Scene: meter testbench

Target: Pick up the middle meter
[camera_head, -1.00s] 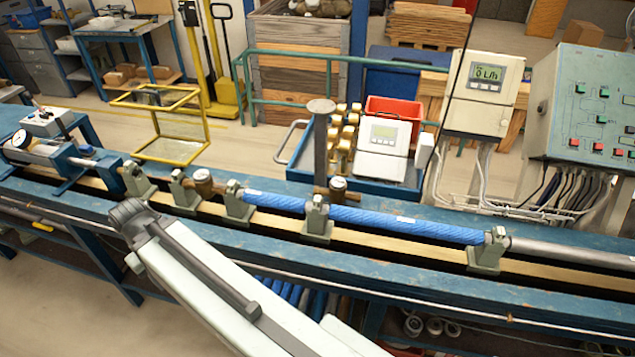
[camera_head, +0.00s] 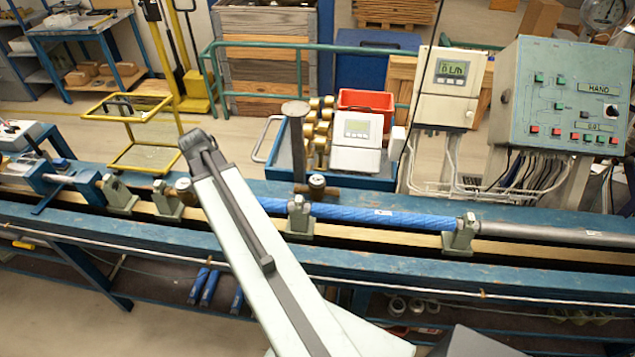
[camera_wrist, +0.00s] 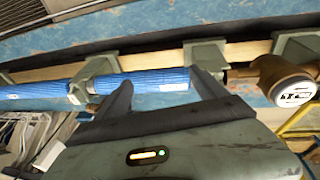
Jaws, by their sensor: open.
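I cannot tell which is the middle one. In the wrist view a brass meter with a white round face (camera_wrist: 287,82) is at the right, outside my gripper. My gripper (camera_wrist: 160,80) is open and empty, with its fingers in front of a blue pipe (camera_wrist: 150,82) with a white label. In the head view my gripper is hidden.
Grey-green clamps (camera_head: 300,217) hold the pipe line along the bench (camera_head: 400,266). A tall post (camera_head: 296,145) stands behind the line. A blue tray with a red bin (camera_head: 365,101), a meter display (camera_head: 450,85) and a control panel (camera_head: 560,95) stand behind.

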